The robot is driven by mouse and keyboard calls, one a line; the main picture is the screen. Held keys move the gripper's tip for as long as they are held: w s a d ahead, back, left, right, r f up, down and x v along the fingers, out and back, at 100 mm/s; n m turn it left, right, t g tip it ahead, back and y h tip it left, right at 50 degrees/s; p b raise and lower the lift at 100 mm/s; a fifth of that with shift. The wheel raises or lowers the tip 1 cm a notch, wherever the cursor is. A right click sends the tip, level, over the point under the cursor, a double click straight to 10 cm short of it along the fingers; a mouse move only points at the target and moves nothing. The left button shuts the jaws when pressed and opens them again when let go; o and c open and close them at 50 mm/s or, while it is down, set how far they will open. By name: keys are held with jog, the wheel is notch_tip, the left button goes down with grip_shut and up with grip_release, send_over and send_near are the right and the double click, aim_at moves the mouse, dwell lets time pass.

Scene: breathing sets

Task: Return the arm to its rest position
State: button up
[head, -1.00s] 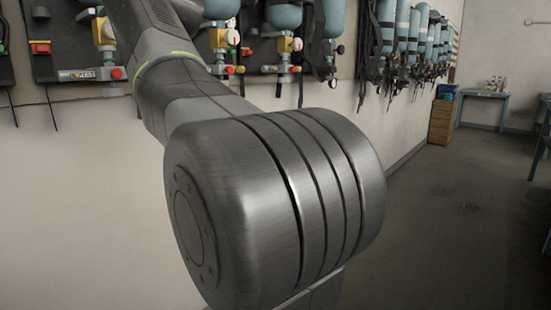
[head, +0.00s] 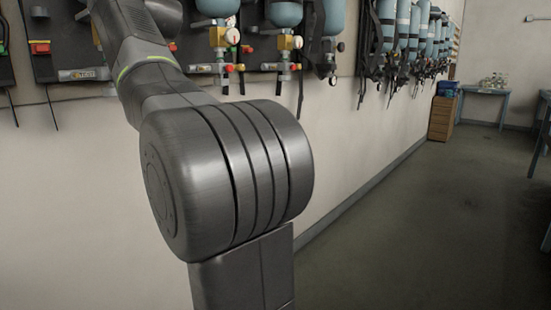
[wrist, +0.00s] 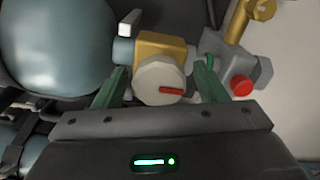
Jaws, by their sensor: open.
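My arm (head: 225,175) fills the middle of the head view; its large grey joint stands in front of the wall. My gripper is hidden in the head view. In the wrist view my gripper (wrist: 160,88) is open, with its two green fingers apart. A white round knob (wrist: 160,82) with a red mark shows between the fingers, on a brass valve block (wrist: 160,50). I cannot tell whether the fingers touch it.
Breathing sets with blue cylinders (head: 285,12) hang on the wall. A red button (wrist: 241,86) shows right of the fingers in the wrist view. A wooden cabinet (head: 442,118) and a blue table (head: 486,92) stand at the back right. The floor (head: 430,210) at right is clear.

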jog(key=m+p, duration=0.1)
jog(key=m, duration=0.5)
jog(key=shift+r+m, duration=0.15)
jog(key=shift+m, duration=0.15)
jog(key=m+p, duration=0.1)
jog(key=m, duration=0.4)
jog(key=shift+m+p, duration=0.4)
jog(key=shift+w+d, duration=0.1)
jog(key=shift+d, duration=0.05)
